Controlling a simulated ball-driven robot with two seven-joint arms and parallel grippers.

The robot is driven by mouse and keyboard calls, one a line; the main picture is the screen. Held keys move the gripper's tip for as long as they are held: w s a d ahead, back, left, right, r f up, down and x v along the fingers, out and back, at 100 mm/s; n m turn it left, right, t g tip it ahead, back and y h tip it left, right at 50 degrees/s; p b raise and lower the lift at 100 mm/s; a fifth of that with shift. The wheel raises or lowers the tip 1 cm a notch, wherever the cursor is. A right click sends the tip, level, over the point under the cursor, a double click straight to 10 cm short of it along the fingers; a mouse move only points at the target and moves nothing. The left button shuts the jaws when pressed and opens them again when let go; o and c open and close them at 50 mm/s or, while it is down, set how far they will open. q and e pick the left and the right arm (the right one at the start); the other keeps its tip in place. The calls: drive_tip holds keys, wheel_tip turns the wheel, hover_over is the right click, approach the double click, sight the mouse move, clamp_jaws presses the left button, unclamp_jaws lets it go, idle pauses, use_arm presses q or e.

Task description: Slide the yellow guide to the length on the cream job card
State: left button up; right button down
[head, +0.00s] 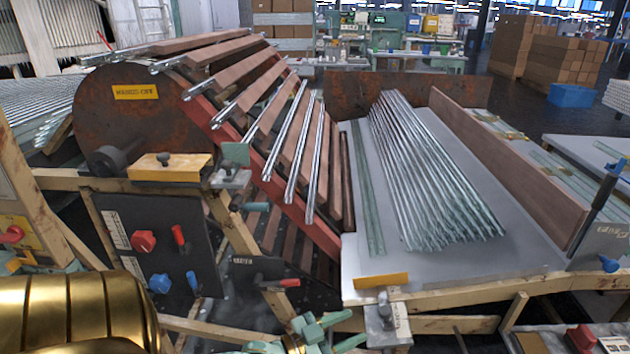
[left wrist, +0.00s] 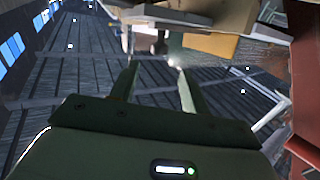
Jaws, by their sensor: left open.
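A yellow block with a black knob (head: 160,168) sits on the wooden frame below the rusty drum. A second yellow plate (head: 381,281) stands at the front edge of the grey table, above a grey clamp. I cannot tell which is the guide. A pale card (head: 403,322) with unreadable print is on that clamp; I cannot tell if it is the job card. My left gripper (head: 352,328) is low at the front, left of the clamp. In the left wrist view its fingers (left wrist: 158,76) are apart and empty, below a yellow-brown plate (left wrist: 205,42). My right gripper is not visible.
Glass tubes (head: 430,170) lie bundled on the grey table, and several rest on the sloping rack (head: 290,140). A black panel (head: 155,240) with red and blue knobs stands at left. A wooden rail (head: 470,290) borders the table front.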

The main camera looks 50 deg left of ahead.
use_arm(q)
drive_tip(key=p+v, duration=0.1)
drive_tip(key=v, duration=0.5)
drive_tip(key=shift+s, duration=0.15)
drive_tip(key=shift+f, duration=0.1)
